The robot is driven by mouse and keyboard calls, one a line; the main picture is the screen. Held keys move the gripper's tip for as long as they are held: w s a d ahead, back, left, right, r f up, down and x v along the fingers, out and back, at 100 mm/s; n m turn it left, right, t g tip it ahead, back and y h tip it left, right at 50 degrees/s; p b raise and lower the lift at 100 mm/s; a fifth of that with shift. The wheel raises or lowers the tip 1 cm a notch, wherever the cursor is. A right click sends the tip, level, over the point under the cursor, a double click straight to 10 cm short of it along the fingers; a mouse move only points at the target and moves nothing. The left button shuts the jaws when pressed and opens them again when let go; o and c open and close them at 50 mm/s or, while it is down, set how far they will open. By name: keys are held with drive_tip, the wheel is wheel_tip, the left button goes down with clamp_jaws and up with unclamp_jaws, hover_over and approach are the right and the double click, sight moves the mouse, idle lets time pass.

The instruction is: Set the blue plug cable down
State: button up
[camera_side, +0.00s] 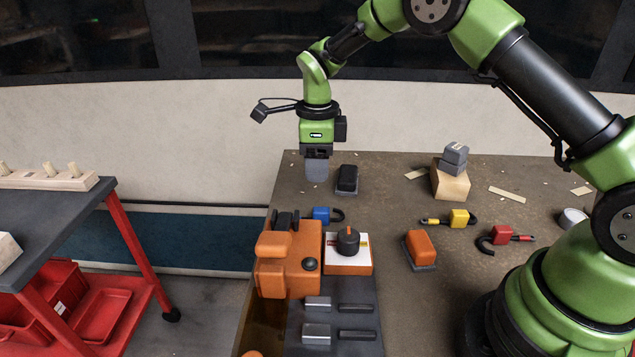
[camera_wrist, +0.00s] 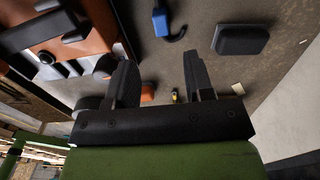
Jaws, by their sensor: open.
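The blue plug cable (camera_side: 321,214) lies on the table beside the orange machine, its dark cable curling to the right. In the wrist view the blue plug (camera_wrist: 160,22) shows at the top, beyond my fingertips and apart from them. My gripper (camera_side: 316,172) hangs pointing down near the table's back left edge, behind the plug and left of a black-topped block. In the wrist view my gripper (camera_wrist: 161,60) has its two dark fingers spread apart with nothing between them.
The orange machine (camera_side: 285,262) and a white panel with a black knob (camera_side: 348,241) stand in front of the plug. The black-topped block (camera_side: 347,178) is close to my gripper. Yellow (camera_side: 459,218) and red (camera_side: 502,235) plug cables lie to the right. The table's middle is mostly clear.

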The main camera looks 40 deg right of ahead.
drive_tip(key=s+r+n+t+y, duration=0.1)
drive_tip(key=s+r+n+t, duration=0.1)
drive_tip(key=s+r+n, duration=0.5)
drive_tip(key=s+r+n+t, duration=0.1)
drive_tip(key=s+r+n, duration=0.25)
drive_tip(key=r, duration=0.65)
drive_tip(key=s+a+r+n+t+y, duration=0.1)
drive_tip(key=s+n+t, duration=0.3)
drive_tip(key=s+n, duration=0.8)
drive_tip(key=s+r, duration=0.1)
drive_tip(key=s, duration=0.2)
drive_tip(key=shift+a, duration=0.25)
